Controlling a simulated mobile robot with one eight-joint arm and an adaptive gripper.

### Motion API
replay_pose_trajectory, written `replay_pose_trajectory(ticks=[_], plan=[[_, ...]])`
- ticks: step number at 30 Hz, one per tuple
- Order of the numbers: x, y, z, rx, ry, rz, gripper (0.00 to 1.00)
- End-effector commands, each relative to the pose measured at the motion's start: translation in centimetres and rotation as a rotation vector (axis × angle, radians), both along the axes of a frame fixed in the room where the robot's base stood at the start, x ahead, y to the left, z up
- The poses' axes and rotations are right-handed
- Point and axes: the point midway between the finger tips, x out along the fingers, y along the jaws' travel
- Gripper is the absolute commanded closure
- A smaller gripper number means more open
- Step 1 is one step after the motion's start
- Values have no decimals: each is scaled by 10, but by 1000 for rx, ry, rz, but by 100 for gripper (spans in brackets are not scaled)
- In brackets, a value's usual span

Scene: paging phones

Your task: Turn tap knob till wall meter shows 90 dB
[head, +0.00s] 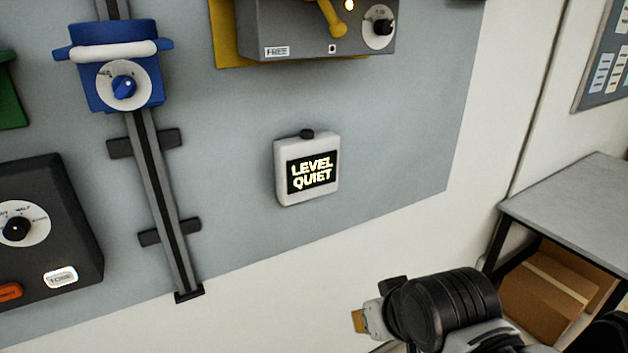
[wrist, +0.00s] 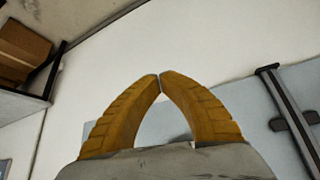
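The wall meter (head: 308,198) is a small white box with a black screen on the grey wall panel; it reads "LEVEL QUIET", with no dB number. A blue knob (head: 124,88) on a white dial sits on a blue box (head: 84,70) mounted on a vertical rail, upper left. Other knobs show too, and I cannot read which one is labelled tap. My gripper (head: 358,321) is low in the head view, below and right of the meter, apart from every knob. In the wrist view its yellow fingertips (wrist: 160,76) meet, with nothing between them.
A dark box (head: 70,215) with a black knob (head: 17,229) stands lower left. A grey box (head: 300,40) with a yellow lever (head: 331,16) and black knob (head: 382,27) is at the top. A table (head: 580,205) with a cardboard box (head: 548,290) below is right.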

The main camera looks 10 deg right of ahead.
Motion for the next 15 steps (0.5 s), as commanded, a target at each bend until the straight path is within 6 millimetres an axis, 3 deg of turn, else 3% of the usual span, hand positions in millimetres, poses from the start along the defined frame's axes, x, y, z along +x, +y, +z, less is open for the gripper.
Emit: replay_pose_trajectory(ticks=[6,11,15], plan=[[0,0,0,0,0,0,100],[0,0,0,0,0,0,54],[1,0,4,21,1,-18,54]])
